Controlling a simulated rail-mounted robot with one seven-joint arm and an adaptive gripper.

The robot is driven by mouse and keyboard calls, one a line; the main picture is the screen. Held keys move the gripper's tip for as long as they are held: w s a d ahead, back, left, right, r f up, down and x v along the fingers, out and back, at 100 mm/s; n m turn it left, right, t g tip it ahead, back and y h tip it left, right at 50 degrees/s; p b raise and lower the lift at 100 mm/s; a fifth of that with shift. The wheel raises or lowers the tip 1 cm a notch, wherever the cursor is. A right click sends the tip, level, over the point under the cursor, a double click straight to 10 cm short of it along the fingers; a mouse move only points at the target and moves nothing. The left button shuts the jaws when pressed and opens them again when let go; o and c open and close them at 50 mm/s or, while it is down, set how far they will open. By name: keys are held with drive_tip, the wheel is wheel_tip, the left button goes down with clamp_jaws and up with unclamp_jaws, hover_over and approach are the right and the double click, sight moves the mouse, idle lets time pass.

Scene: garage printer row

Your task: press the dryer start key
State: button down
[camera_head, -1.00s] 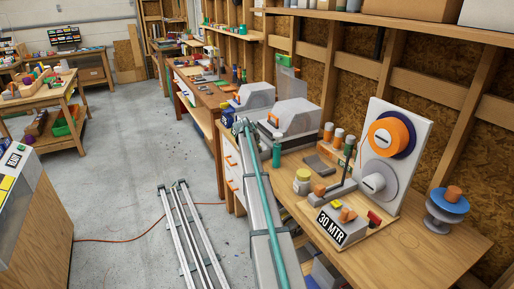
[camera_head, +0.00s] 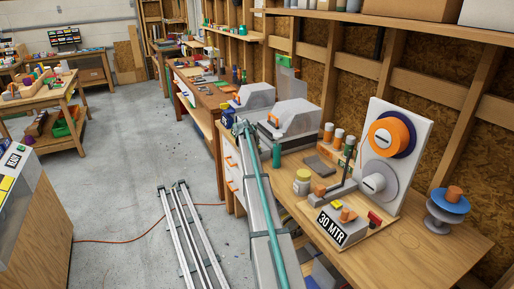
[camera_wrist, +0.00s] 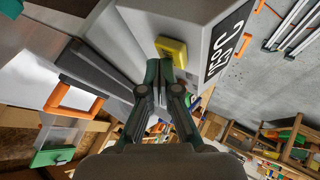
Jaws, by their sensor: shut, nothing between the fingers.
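In the wrist view a yellow key (camera_wrist: 172,50) sits on a pale grey housing (camera_wrist: 205,25) beside a tilted black label with white characters. My gripper (camera_wrist: 160,64) has dark green fingers held together with nothing between them. Its tips are right at the lower left edge of the yellow key; whether they touch it I cannot tell. In the head view my arm reaches up toward the grey machines with orange handles (camera_head: 290,122) on the bench. The fingertips and the yellow key are hard to make out there.
An orange handle (camera_wrist: 75,95) stands out left of my fingers in the wrist view. In the head view a spool winder panel (camera_head: 400,150) and a box marked 30 MTR (camera_head: 340,228) stand on the right bench. Open concrete floor (camera_head: 130,190) lies to the left.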

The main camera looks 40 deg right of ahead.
drive_tip(key=shift+r, duration=0.1)
idle(0.4)
drive_tip(key=shift+r, duration=0.65)
drive_tip(key=shift+r+p, duration=0.9)
drive_tip(key=shift+r, duration=1.65)
